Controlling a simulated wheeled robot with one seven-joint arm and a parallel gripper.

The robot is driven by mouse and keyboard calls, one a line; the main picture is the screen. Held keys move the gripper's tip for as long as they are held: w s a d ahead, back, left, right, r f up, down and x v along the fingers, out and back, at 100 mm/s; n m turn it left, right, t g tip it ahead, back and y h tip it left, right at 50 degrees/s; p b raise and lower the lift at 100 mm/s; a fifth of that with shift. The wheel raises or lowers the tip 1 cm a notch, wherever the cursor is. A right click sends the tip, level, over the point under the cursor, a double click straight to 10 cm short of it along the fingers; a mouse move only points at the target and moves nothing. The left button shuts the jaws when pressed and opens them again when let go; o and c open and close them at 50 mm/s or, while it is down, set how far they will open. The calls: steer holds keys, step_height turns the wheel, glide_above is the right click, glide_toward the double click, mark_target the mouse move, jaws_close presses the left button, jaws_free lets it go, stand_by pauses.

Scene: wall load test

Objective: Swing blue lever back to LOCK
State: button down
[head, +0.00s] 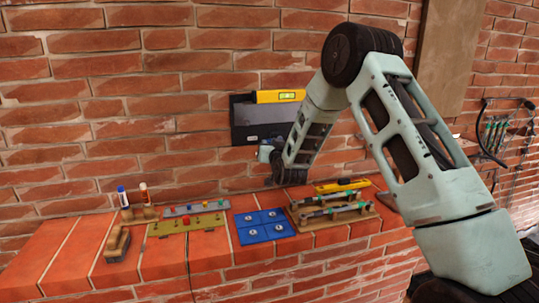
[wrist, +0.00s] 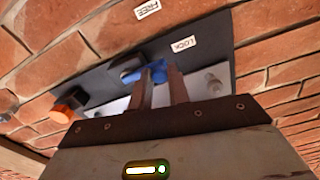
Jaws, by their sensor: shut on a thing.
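The blue lever (wrist: 132,75) is on a dark wall panel (wrist: 225,50) in the wrist view. My gripper (wrist: 161,74) is shut on the blue lever, its two fingers at the lever's right end. The fingers cover part of the lever. The LOCK label (wrist: 184,45) is just above and right of the fingertips. The FREE label (wrist: 148,10) is farther up and left. In the head view the panel (head: 245,124) is on the brick wall, partly behind my arm; the lever cannot be made out there.
A yellow level (head: 278,96) is at the panel's top. The brick ledge below holds a blue tile board (head: 263,225), a green strip (head: 187,224), a wooden rack (head: 335,217) and a brush (head: 117,244).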

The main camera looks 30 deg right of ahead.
steer(key=shift+r+m, duration=0.1)
steer(key=shift+m, duration=0.3)
steer(key=c, duration=1.3)
jaws_free()
steer(key=shift+c, duration=0.2)
steer(key=shift+s, duration=0.1)
steer(key=b+v, duration=0.5)
steer(key=v, duration=1.2)
steer(key=shift+s+r, duration=0.1)
steer(key=shift+r, duration=0.05)
